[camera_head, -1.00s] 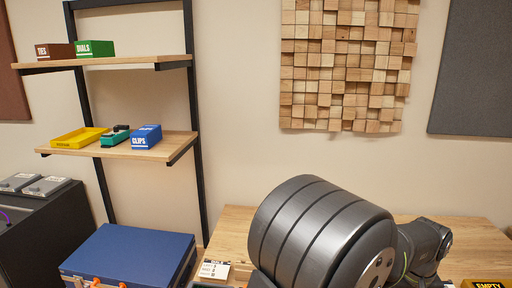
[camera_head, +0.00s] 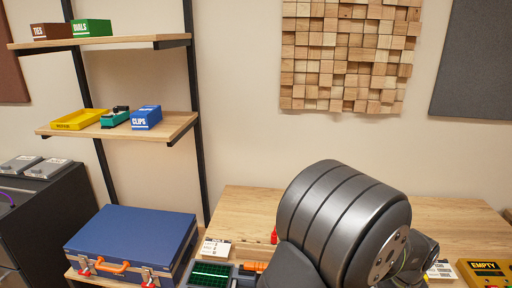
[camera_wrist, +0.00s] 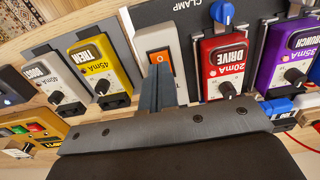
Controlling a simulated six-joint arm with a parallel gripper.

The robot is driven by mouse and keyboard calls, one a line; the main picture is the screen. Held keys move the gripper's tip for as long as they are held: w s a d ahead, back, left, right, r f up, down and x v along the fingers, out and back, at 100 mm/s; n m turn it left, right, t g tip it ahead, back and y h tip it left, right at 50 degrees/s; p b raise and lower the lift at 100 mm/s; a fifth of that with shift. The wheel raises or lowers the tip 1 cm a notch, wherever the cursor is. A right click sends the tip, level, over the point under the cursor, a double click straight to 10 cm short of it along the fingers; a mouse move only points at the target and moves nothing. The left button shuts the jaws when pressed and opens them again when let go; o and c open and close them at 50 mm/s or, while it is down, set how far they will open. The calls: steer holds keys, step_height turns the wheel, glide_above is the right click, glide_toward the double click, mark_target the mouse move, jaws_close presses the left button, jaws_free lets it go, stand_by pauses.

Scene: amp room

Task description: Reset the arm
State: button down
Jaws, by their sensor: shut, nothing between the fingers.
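My gripper (camera_wrist: 158,88) shows in the wrist view as two grey fingers pressed together, shut with nothing between them. They point at a white unit with an orange switch (camera_wrist: 158,57); I cannot tell whether they touch it. In the head view my dark arm covers part of the wooden bench (camera_head: 245,208), and my gripper is hidden there.
The wrist view shows a yellow pedal (camera_wrist: 98,60), a red DRIVE pedal (camera_wrist: 225,65), a purple pedal (camera_wrist: 292,60) and a blue clamp knob (camera_wrist: 222,13) close around the fingers. The head view shows a blue case (camera_head: 130,238), shelf boxes and a yellow EMPTY box (camera_head: 486,268).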

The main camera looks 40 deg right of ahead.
step_height(320, 180, down, 2)
steer(key=shift+f, duration=0.15)
steer(key=shift+r, duration=2.4)
